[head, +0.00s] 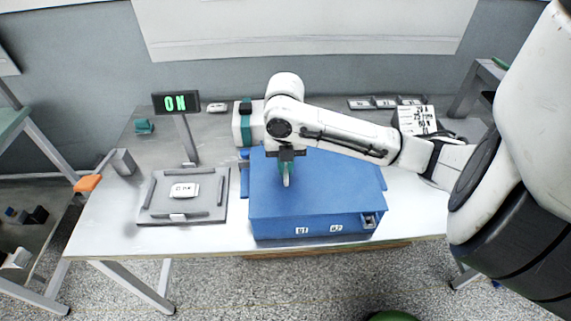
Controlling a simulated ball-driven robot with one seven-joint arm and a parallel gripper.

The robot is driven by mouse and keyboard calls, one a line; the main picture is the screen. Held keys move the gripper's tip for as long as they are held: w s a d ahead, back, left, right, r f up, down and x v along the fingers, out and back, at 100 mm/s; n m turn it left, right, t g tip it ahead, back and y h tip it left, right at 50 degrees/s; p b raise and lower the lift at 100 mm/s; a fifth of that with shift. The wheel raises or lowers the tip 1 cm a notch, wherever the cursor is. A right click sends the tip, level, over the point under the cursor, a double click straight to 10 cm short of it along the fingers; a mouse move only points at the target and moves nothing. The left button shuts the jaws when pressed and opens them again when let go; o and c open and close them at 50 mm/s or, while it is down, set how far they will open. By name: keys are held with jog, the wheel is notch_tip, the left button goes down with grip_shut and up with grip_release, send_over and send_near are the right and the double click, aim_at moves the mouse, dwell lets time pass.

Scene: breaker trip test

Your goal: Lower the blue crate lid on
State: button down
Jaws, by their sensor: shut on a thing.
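The blue crate (285,231) stands on the grey table, its front carrying two white labels. The flat blue lid (325,194) covers its top, level or nearly so. I cannot tell from this angle whether the lid rests on the rim or hangs slightly above it. My gripper (286,181) points down over the lid's back left part, fingers shut. The part of the lid that it grips is hidden by the fingers. A small metal-looking latch piece (369,220) shows at the crate's front right corner.
A labelled white card (416,120) stands at the back right. The table's front edge is close before the crate.

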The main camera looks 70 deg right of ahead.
jog(key=c, duration=1.1)
grip_release()
notch_tip(320, 180, up, 11)
jog(key=shift+f, duration=0.1)
